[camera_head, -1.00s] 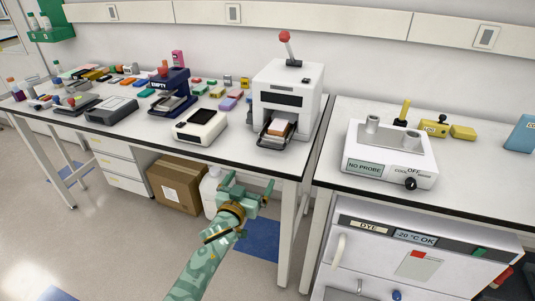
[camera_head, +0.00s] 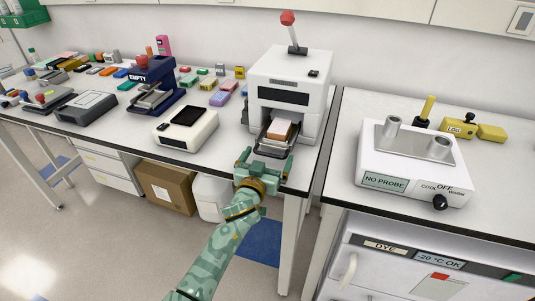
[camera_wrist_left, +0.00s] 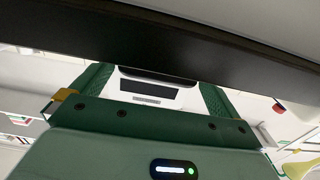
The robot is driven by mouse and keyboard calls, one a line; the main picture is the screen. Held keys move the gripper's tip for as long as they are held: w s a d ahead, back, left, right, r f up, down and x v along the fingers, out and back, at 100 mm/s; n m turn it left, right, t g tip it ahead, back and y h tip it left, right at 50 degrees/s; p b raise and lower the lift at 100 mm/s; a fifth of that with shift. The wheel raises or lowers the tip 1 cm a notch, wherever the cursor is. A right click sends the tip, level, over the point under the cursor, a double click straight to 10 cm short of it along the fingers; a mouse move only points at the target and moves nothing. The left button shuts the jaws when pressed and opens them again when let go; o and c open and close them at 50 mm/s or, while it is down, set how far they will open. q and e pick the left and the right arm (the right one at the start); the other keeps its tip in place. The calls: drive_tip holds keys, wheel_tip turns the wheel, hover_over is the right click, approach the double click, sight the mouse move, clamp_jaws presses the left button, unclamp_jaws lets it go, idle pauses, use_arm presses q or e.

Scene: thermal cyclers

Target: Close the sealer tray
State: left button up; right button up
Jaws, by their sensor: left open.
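The white sealer (camera_head: 290,80) stands on the bench with a red-knobbed lever on top. Its dark tray (camera_head: 263,141) is pulled out of the front opening and carries a white-topped orange block (camera_head: 280,131). My left gripper (camera_head: 267,162) is open and empty, just in front of the tray at the bench's front edge. Whether it touches the tray cannot be told. In the left wrist view, the two green fingers (camera_wrist_left: 155,90) stand apart, with a pale front with dark panels between them and a dark bar crossing above. My right gripper is out of view.
A small white device (camera_head: 186,128) with a black top sits left of the sealer, and a navy EMPTY press (camera_head: 155,85) beyond it. A NO PROBE unit (camera_head: 410,160) stands on the right bench. A cardboard box (camera_head: 166,187) and white container (camera_head: 208,195) sit below.

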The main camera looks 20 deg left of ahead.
use_arm(q)
drive_tip(key=shift+s, duration=0.1)
drive_tip(key=c, duration=1.3)
drive_tip(key=w+b, duration=0.1)
drive_tip(key=w, duration=0.2)
drive_tip(key=shift+w+d+f+b, duration=0.1)
drive_tip(key=shift+w+b, duration=0.25)
drive_tip(key=shift+w, duration=0.05)
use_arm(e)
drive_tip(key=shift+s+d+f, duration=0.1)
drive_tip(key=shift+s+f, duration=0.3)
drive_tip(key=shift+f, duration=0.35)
use_arm(q)
drive_tip(key=o, duration=1.3)
drive_tip(key=shift+s, duration=0.1)
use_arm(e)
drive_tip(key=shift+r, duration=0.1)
